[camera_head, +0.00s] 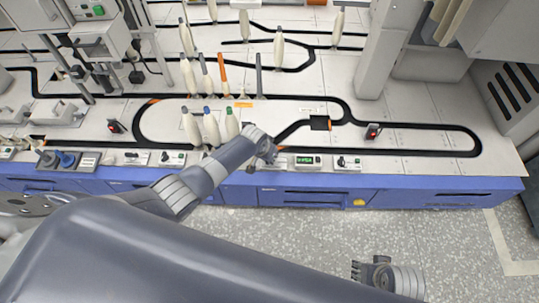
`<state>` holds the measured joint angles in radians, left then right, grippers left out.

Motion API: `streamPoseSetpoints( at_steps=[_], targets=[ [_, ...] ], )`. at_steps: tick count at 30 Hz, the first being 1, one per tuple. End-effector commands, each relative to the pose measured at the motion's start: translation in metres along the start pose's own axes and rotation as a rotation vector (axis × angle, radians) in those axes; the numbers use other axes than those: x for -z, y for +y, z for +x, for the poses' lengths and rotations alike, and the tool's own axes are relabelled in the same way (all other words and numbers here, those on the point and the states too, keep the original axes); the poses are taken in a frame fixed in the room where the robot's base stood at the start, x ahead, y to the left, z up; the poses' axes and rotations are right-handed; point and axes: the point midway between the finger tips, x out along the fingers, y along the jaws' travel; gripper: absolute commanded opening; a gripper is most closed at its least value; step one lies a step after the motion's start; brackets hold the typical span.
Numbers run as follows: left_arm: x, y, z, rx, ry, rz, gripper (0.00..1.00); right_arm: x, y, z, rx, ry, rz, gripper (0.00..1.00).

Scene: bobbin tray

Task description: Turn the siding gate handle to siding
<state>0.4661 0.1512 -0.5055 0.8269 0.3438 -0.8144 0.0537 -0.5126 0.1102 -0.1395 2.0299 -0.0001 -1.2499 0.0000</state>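My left gripper (266,154) is at the front of the bench, by the row of small control modules. Its fingers are small and partly hidden by its own wrist, so I cannot tell if they are open or touching anything. A module with a lit green display (307,161) is just to its right. A white module with a small dark knob (341,161) is further right. I cannot tell for sure which part is the siding gate handle; the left gripper may hide it. My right gripper (364,270) hangs low over the floor, away from the bench; its finger opening is unclear.
A black track loop (400,124) runs over the white bench top, with a black block (320,123) on a branch. Several bobbins stand left of the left gripper, including a blue-topped one (211,128). More modules (172,158) line the front edge. Floor (300,240) is clear.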

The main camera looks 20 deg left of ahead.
Motion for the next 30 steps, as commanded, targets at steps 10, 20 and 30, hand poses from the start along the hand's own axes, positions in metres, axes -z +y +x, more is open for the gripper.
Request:
streamPoseSetpoints(
  at_steps=[10,20,30],
  targets=[
    [0.001,0.0,0.0,-0.001,0.001,-0.004,0.33,0.0,0.0,0.0,0.0,0.0,0.0,0.4],
    [0.0,0.0,0.0,-0.001,0.001,-0.002,0.33,0.0,0.0,0.0,0.0,-0.001,0.0,0.4],
    [0.001,0.0,-0.021,-0.002,0.003,-0.002,0.33,0.0,0.0,0.0,0.0,-0.001,0.0,0.4]
  ],
)
